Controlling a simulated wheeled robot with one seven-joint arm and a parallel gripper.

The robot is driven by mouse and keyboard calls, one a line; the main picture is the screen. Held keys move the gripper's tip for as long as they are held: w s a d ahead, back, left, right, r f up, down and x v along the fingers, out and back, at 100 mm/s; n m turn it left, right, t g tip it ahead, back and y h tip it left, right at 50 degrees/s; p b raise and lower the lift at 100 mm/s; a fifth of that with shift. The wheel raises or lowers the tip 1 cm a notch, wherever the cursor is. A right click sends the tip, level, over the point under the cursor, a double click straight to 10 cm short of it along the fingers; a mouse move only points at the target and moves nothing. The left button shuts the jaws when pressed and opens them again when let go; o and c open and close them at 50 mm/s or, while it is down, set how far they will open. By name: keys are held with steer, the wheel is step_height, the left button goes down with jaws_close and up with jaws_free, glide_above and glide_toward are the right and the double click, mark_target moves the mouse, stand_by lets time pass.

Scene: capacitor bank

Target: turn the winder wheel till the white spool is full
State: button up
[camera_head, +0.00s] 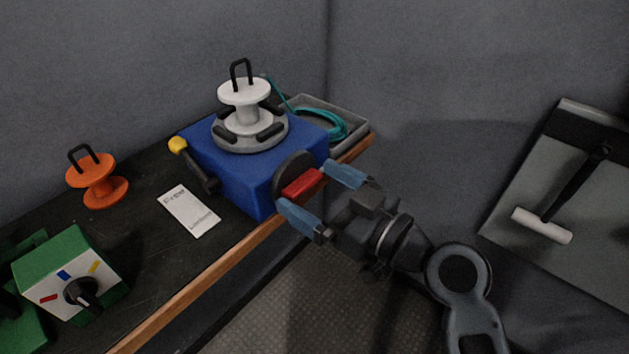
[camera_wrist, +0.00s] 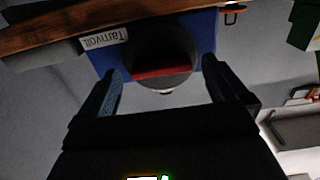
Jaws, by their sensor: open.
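The blue winder box (camera_head: 240,176) stands on the dark bench. The white spool (camera_head: 244,93) sits upright on its grey turntable (camera_head: 250,137), with a black loop handle on top. The winder wheel (camera_head: 292,172) is a dark disc with a red bar (camera_head: 302,184) across its front face. In the wrist view the dark wheel (camera_wrist: 160,86) and its red bar (camera_wrist: 162,71) lie ahead between the fingers. My gripper (camera_head: 318,192) is open, its blue fingers on either side of the red bar. I cannot tell whether they touch it. Little or no cord shows on the spool.
A grey tray with a coil of teal cord (camera_head: 330,126) is behind the box. A yellow-knobbed lever (camera_head: 179,145) is on its left side. A white label card (camera_head: 189,210), an orange spool (camera_head: 97,180) and a green box with a dial (camera_head: 68,276) stand left. The wooden bench edge (camera_head: 222,265) runs in front.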

steer(key=shift+w+a, duration=0.3)
steer(key=shift+a, duration=0.15)
steer(key=c, duration=0.7)
steer(key=shift+m, duration=0.4)
